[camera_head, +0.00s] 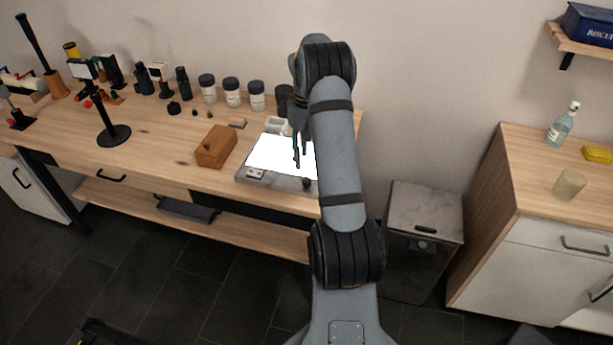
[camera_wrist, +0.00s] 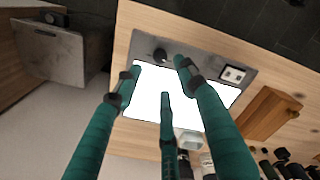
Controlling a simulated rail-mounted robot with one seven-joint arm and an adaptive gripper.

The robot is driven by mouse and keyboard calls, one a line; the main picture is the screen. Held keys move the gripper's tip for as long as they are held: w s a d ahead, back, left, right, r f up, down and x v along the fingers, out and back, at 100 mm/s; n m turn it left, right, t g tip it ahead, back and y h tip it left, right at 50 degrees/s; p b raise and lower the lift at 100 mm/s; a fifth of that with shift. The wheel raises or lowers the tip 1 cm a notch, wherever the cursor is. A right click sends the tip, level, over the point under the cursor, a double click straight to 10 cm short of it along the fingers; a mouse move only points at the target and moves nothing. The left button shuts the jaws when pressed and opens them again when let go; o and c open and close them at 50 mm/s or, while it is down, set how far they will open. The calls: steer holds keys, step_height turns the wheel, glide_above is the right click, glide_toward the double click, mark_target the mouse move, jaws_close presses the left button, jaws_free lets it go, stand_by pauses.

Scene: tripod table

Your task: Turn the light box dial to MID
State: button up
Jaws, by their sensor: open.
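The light box (camera_head: 275,183) lies on the workbench, its top panel glowing white and its front strip grey. In the wrist view the grey strip (camera_wrist: 208,62) runs above the bright panel. A small dark dial (camera_head: 306,183) sits on the front strip, and it also shows in the wrist view (camera_wrist: 160,55). Its setting and any markings are too small to read. My gripper (camera_head: 298,160) is open and empty over the lit panel. In the wrist view its teal fingers (camera_wrist: 160,78) are spread, their tips apart from the dial.
A pale switch plate (camera_wrist: 232,74) sits at the strip's other end. A wooden block (camera_head: 215,147) stands left of the light box, and a small white tray (camera_head: 276,124) behind it. Several jars (camera_head: 232,92) line the wall. A grey cabinet (camera_head: 425,235) stands to the right.

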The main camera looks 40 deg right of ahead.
mark_target(307, 180)
step_height(307, 180, down, 9)
steer(key=shift+r+p, duration=0.1)
steer(key=shift+p, duration=0.4)
steer(key=shift+c, duration=0.2)
jaws_close()
